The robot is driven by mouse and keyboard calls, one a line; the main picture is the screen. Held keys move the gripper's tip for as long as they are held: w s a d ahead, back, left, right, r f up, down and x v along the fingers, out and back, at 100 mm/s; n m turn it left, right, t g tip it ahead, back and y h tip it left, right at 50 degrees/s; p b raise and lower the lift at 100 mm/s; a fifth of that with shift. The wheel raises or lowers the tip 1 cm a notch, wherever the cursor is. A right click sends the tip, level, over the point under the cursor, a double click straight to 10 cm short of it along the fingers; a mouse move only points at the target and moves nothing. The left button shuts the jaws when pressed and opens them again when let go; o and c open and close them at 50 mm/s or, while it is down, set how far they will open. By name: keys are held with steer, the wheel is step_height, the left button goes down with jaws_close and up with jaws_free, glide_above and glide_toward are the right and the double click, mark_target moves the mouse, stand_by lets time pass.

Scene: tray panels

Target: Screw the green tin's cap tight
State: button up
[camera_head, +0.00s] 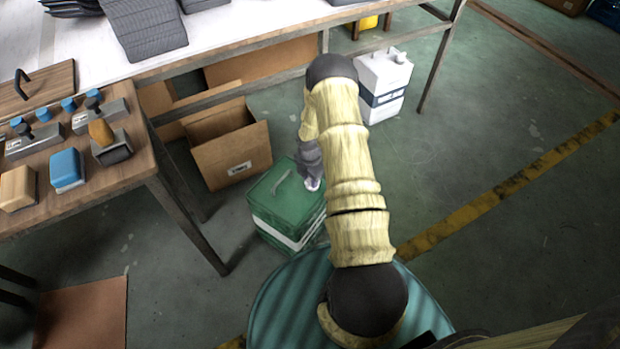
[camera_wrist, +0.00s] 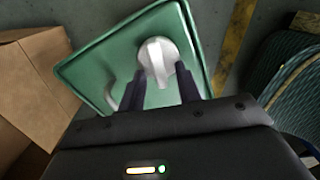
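The green tin (camera_head: 270,196) stands on the floor below my arm, with a pale band around its side and a handle on its lid. In the wrist view the tin's green lid (camera_wrist: 98,68) fills the upper middle. The silver-white cap (camera_wrist: 158,50) sits on the lid and has a raised grip bar pointing toward me. My gripper (camera_wrist: 162,72) is over the cap, its two dark fingers apart, one on each side of the bar, with green showing between them. In the head view the cap (camera_head: 313,184) shows just under my gripper; contact cannot be told.
An open cardboard box (camera_head: 232,158) stands just behind and left of the tin. A white canister (camera_head: 384,82) is behind my arm. A wooden workbench (camera_head: 110,180) with blocks and fixtures is at left. Open floor (camera_head: 500,240) lies to the right, crossed by yellow-black tape.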

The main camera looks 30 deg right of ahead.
jaws_close()
